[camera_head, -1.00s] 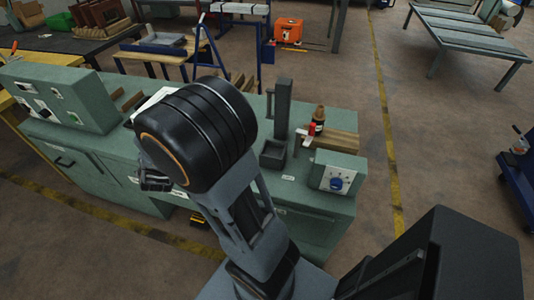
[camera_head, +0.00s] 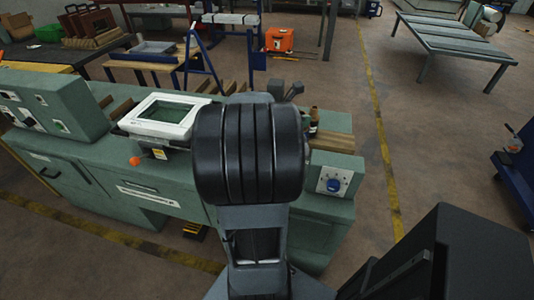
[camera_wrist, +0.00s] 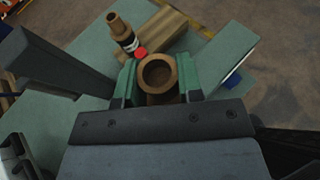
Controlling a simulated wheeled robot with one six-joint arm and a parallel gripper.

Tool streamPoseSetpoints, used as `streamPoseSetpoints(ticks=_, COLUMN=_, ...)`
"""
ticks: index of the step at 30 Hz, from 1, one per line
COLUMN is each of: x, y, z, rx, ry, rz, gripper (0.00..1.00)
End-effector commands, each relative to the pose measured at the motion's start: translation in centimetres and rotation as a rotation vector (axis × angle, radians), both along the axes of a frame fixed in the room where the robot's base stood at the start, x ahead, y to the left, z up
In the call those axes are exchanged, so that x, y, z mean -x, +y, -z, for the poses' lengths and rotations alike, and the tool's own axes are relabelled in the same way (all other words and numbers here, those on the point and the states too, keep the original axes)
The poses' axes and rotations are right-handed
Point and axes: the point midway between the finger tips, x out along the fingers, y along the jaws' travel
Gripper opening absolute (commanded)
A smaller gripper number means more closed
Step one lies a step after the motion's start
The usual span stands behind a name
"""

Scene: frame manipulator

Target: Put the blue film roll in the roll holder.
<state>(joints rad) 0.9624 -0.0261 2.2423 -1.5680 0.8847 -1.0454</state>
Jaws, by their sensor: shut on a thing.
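My gripper (camera_wrist: 158,88) is shut on a hollow brown roll core (camera_wrist: 158,74), seen from above in the wrist view. The film around this core is hidden, so its blue colour does not show. In the head view my arm hides the gripper and the held roll. Another brown core with a black and white band (camera_wrist: 123,37) stands beyond the gripper, a red piece beside it. I cannot make out the roll holder clearly, nor how the held roll sits relative to it.
A dark upright column (camera_wrist: 62,62) stands close left of the gripper. The green bench (camera_head: 170,190) carries a white-framed screen (camera_head: 165,118) and a control box with a blue knob (camera_head: 334,181). Wooden blocks (camera_wrist: 165,33) lie beyond the gripper.

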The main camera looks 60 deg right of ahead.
Motion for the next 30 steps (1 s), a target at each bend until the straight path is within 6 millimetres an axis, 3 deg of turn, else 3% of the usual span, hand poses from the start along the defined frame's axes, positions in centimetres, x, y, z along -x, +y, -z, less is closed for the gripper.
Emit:
streamPoseSetpoints(ticks=5, x=-2.6, y=-0.6, z=1.4, rx=-0.003, ry=0.002, rz=0.014, gripper=0.00)
streamPoseSetpoints(ticks=12, x=-8.6, y=-1.6, z=4.1, rx=-0.001, ry=0.003, rz=0.013, gripper=0.00)
streamPoseSetpoints(ticks=19, x=-11.3, y=-2.0, z=7.8, rx=-0.001, ry=0.001, rz=0.017, gripper=0.00)
streamPoseSetpoints(ticks=30, x=-12.8, y=-2.3, z=9.5, rx=0.001, ry=0.000, rz=0.015, gripper=0.00)
